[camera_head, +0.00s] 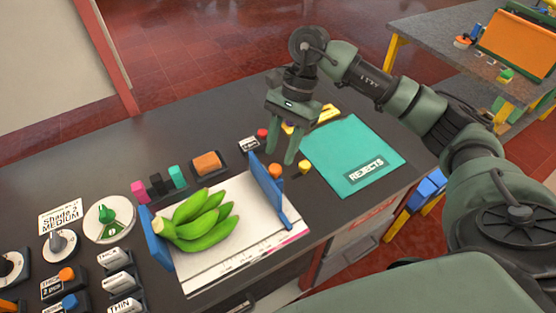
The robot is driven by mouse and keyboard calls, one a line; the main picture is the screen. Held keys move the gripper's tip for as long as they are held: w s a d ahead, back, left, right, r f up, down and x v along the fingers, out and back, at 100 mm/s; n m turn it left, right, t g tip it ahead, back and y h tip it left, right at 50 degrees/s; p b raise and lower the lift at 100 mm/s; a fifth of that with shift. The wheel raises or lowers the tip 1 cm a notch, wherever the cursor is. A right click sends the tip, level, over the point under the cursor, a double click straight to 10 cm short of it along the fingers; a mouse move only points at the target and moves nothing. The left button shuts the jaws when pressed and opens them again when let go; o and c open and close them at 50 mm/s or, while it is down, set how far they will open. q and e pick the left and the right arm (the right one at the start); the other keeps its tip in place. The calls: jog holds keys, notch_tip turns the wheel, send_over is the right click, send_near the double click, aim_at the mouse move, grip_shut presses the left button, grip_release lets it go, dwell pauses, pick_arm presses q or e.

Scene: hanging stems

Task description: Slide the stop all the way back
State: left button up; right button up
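A white measuring board (245,257) with scale marks along its front edge lies on the dark counter. A bunch of green bananas (207,225) lies on it. A blue upright plate, which looks like the sliding stop (267,190), stands at the board's right, apart from the bananas. Another blue plate (156,238) stands at the left end, close to the bananas' stem end. My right gripper (281,151) points down above and behind the right plate; its fingers are apart with nothing seen between them. My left gripper is out of view.
A teal REJECTS mat (352,156) lies right of the board. Small coloured blocks (158,184), an orange block on a dark base (207,162), and several labelled knobs and switches stand behind and left.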

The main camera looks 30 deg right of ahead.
jog(key=shift+b+v, duration=0.4)
jog(key=shift+v, duration=1.7)
